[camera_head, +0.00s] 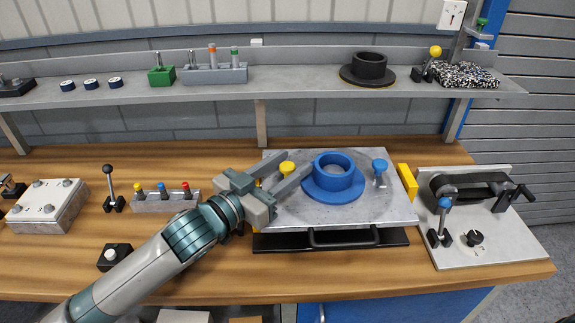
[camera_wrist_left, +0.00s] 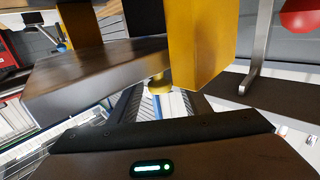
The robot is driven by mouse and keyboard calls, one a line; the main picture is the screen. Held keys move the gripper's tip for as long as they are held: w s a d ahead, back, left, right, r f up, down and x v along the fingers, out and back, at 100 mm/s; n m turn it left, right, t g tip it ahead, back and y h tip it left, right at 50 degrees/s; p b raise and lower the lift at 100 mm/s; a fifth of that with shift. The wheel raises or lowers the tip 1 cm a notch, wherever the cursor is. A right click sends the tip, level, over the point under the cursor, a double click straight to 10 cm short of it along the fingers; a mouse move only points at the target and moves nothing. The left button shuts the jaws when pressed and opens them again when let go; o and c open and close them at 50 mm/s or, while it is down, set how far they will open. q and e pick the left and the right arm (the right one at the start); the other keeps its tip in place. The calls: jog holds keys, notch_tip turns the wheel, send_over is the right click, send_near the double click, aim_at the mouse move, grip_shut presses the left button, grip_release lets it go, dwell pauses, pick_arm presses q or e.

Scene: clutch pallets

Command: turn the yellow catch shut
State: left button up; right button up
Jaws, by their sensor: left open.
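The yellow catch (camera_head: 287,168) is a round yellow knob on the left part of a grey metal pallet plate (camera_head: 345,214). My left gripper (camera_head: 296,160) is open, with one finger on each side of the yellow catch; I cannot tell whether either finger touches it. In the left wrist view the yellow catch (camera_wrist_left: 159,86) shows small between the fingers, partly behind a large yellow block (camera_wrist_left: 203,40). A blue flanged ring (camera_head: 333,185) and a blue catch (camera_head: 380,167) are on the same plate. My right gripper is not in view.
A yellow block (camera_head: 407,182) stands at the plate's right edge. A black handle (camera_head: 343,243) runs along its front. A belt fixture (camera_head: 490,245) is to the right, and a row of coloured pegs (camera_head: 165,202) to the left. A shelf (camera_head: 300,82) spans the back.

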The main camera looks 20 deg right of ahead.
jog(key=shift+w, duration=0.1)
pick_arm(q)
jog(key=c, duration=1)
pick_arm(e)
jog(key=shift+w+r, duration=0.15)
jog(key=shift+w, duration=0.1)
